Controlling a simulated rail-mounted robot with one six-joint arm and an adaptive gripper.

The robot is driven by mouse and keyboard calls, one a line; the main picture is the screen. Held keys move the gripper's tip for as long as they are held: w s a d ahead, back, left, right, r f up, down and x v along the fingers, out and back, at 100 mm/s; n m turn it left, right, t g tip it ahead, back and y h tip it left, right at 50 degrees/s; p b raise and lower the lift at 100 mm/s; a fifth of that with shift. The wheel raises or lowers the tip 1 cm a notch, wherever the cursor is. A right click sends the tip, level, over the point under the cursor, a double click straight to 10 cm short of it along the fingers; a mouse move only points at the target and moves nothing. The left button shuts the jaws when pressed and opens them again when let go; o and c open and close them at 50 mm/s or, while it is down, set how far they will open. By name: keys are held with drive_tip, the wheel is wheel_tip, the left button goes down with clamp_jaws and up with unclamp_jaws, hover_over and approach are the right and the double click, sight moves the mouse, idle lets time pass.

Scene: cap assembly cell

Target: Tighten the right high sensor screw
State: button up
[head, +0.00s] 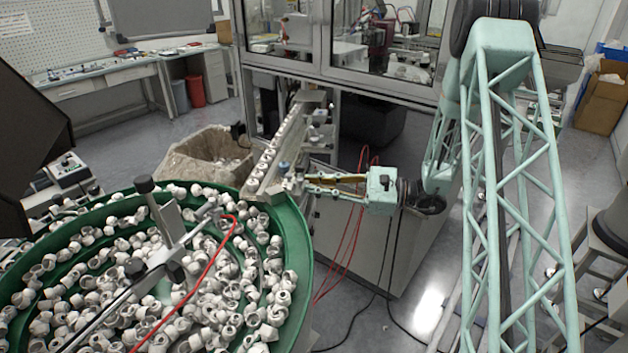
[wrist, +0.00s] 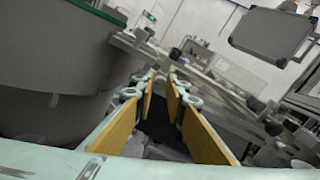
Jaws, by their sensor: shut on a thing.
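My gripper (head: 304,184) reaches in from the right to the near end of the cap rail, beside the green bowl. In the wrist view its long fingers with yellow inner pads (wrist: 163,77) narrow toward each other at the tips. The fingertips are shut on a small sensor screw at the rail fixture. The screw is mostly hidden by the fingertips and too small to make out. A small blue-grey knob (head: 284,166) stands on the fixture just behind the fingertips.
The green feeder bowl (head: 296,235), full of white caps, stands close to the left of my gripper. The cap rail (head: 286,138) runs away from it with a row of caps. Red cables (head: 345,250) hang below my gripper. A glazed cabinet (head: 345,70) stands behind.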

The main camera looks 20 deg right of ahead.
drive_tip(key=shift+r+m+p, duration=0.1)
drive_tip(key=shift+m+p, duration=0.3)
drive_tip(key=shift+m, duration=0.2)
drive_tip(key=o, duration=0.8)
drive_tip(key=shift+o, duration=0.2)
drive_tip(key=shift+d, duration=0.15)
drive_tip(key=v, duration=1.1)
drive_tip(key=shift+s+d, duration=0.3)
drive_tip(key=shift+c, duration=1.3)
